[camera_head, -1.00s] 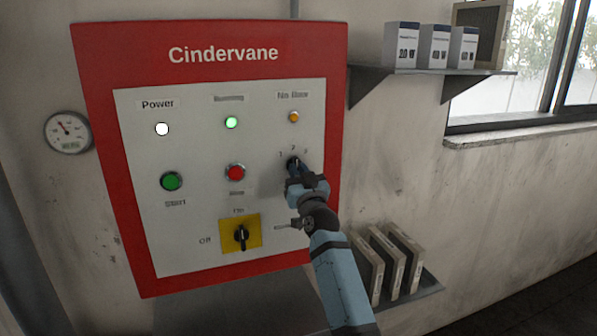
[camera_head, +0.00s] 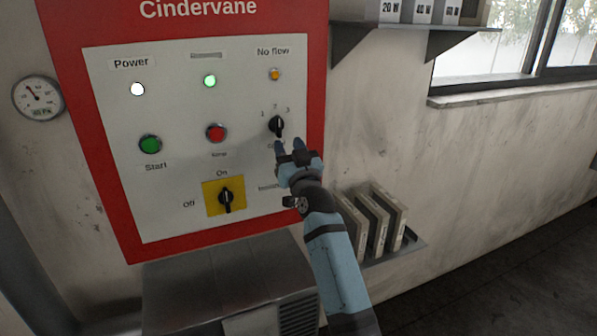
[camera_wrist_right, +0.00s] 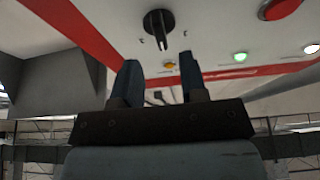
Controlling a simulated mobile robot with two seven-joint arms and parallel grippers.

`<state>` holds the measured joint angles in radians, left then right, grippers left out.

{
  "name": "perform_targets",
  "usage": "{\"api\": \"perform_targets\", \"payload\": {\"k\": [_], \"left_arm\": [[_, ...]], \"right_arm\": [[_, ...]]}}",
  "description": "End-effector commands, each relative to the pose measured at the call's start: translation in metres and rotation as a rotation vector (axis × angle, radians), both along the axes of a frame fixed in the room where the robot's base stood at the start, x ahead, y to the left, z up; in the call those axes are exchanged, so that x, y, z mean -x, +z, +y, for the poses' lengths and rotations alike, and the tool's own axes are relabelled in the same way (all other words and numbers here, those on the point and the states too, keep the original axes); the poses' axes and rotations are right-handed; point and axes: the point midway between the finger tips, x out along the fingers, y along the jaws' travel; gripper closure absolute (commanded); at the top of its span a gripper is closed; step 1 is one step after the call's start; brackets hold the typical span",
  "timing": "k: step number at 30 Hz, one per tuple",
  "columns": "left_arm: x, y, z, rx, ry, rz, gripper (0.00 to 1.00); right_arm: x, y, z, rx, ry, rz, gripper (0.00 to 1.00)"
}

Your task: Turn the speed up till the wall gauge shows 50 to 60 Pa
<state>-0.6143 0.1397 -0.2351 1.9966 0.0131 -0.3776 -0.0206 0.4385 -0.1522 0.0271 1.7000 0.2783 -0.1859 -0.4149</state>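The black speed knob (camera_head: 277,126) with marks 1, 2 and 3 is on the right side of the Cindervane panel (camera_head: 104,178). It looks roughly upright, near the 2, but its exact setting is hard to tell. My right gripper (camera_head: 290,147) is just below it, open and empty, apart from the knob. The right wrist view shows the two fingers (camera_wrist_right: 158,75) spread and the knob (camera_wrist_right: 158,22) beyond them. The round wall gauge (camera_head: 38,98) is left of the panel. Its needle leans up and left; the numbers are too small to read. My left gripper is not in view.
The Power lamp (camera_head: 137,89) is white, the lamp beside it (camera_head: 210,81) green, the No flow lamp (camera_head: 275,74) amber. The green Start button (camera_head: 150,144), red button (camera_head: 216,132) and On/Off switch (camera_head: 225,197) are nearby. Filter-like panels (camera_head: 372,222) stand right of my arm.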

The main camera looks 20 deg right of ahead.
Motion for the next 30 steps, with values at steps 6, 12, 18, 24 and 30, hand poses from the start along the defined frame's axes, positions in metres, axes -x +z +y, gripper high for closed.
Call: {"api": "perform_targets", "payload": {"k": [6, 12, 18, 24, 30], "left_arm": [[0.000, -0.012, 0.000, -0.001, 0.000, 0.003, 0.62], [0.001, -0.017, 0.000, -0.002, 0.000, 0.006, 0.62], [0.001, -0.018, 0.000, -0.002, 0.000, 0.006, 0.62], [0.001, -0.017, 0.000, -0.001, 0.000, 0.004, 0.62], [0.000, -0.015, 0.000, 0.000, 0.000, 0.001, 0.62]], "right_arm": [[0.045, -0.021, -0.001, 0.000, 0.001, 0.000, 0.61], [0.068, -0.029, -0.002, -0.001, 0.002, 0.000, 0.61], [0.074, -0.030, -0.002, -0.001, 0.001, -0.001, 0.61], [0.074, -0.030, -0.002, -0.001, 0.001, -0.001, 0.61], [0.074, -0.030, -0.002, -0.001, 0.001, -0.001, 0.61]]}}
